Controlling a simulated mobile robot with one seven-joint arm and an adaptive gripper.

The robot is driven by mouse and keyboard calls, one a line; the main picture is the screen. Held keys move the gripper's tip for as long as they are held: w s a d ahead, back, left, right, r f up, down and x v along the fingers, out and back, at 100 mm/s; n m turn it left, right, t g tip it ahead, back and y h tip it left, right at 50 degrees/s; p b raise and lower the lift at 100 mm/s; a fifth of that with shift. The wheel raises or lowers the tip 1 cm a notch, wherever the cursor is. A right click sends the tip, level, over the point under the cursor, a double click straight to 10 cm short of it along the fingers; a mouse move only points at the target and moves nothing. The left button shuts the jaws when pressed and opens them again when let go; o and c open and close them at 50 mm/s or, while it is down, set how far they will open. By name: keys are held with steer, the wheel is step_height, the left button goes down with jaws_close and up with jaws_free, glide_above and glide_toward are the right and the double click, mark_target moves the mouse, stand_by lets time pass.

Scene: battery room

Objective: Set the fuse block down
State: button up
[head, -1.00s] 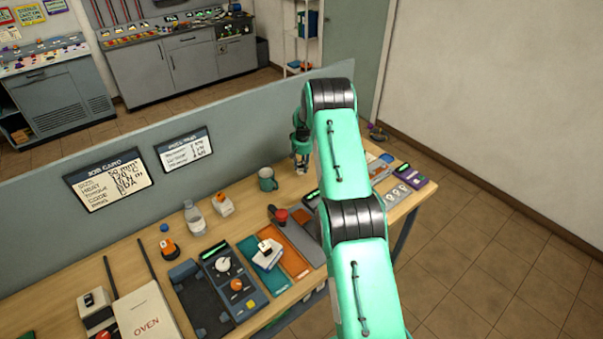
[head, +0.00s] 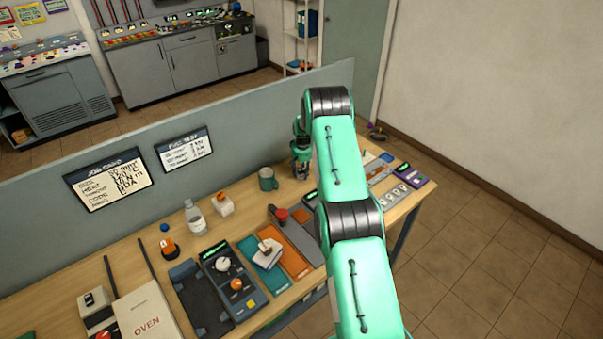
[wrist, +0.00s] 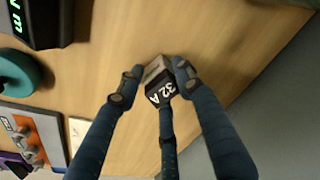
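The fuse block (wrist: 160,81) is a small dark block with a pale brown top part and the white marking "32 A". It sits between the fingertips of my gripper (wrist: 157,74) in the wrist view. The fingers are closed in around it, with the third finger below it in the picture. In the head view my gripper (head: 301,165) points down just above the wooden workbench (head: 238,197), right of the green mug. The block is too small to make out there. I cannot tell whether it touches the bench.
The green mug (head: 267,179) stands left of my gripper. A grey partition (head: 240,130) runs along the bench's back edge. A purple device (head: 412,175) lies at the right end. Bare wood surrounds the block in the wrist view.

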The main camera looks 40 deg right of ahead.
steer(key=shift+o, duration=0.5)
steer(key=shift+r, duration=0.2)
steer(key=shift+r, duration=0.15)
step_height(320, 180, up, 12)
steer(key=s, duration=0.1)
steer(key=shift+s+a+f+b, duration=0.2)
steer(key=shift+a+f+b, duration=0.05)
steer(key=shift+a+b, duration=0.1)
stand_by(0.6)
